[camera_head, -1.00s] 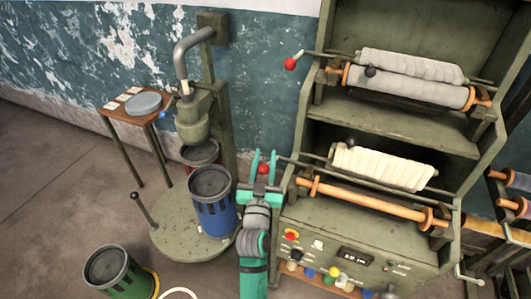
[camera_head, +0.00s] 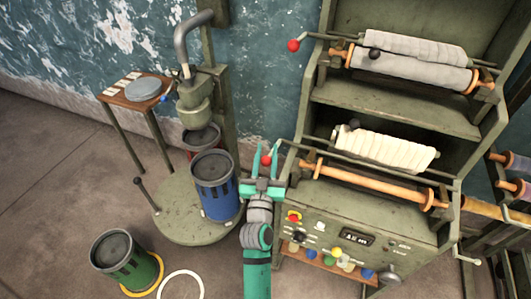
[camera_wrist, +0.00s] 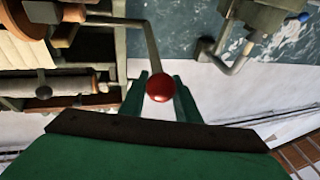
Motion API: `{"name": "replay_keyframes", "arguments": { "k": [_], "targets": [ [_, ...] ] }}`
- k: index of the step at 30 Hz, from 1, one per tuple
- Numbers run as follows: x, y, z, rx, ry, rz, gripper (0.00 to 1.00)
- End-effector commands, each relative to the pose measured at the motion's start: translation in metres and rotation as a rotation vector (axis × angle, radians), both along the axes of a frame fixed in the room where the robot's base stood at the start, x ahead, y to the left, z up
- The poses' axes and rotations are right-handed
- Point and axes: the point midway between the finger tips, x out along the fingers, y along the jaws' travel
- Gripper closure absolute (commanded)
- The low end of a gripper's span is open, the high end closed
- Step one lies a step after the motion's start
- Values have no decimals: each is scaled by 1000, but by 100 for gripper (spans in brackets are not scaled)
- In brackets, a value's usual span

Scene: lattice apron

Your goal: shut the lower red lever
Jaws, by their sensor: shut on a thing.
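The lower red lever has a red ball knob (camera_head: 266,160) on a thin arm at the left end of the green machine's lower bar. My gripper (camera_head: 265,158) has its teal fingers on either side of this knob and is shut on it. In the wrist view the red knob (camera_wrist: 160,89) sits between the fingers, with its grey rod running up and left to the machine. The upper red lever's knob (camera_head: 293,45) is higher up, apart from my gripper.
The green machine (camera_head: 415,112) carries pale rolls and an orange spindle (camera_head: 375,185). A control panel (camera_head: 356,238) is below. Left of my arm stand a blue bucket (camera_head: 217,190) and a green bucket (camera_head: 125,265). A small table (camera_head: 128,103) stands at the far left.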

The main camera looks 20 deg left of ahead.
Motion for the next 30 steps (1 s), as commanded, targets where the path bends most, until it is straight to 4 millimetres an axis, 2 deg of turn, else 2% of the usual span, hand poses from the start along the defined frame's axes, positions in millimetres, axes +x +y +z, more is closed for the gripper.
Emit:
{"name": "replay_keyframes", "arguments": {
  "k": [1, 27, 28, 30],
  "targets": [
    [-4, 13, -1, 3, 1, 24, 100],
    [-3, 13, -4, 2, 7, 23, 100],
    [-3, 13, -4, 2, 7, 24, 64],
    [-3, 13, -3, 2, 6, 23, 53]
  ]
}}
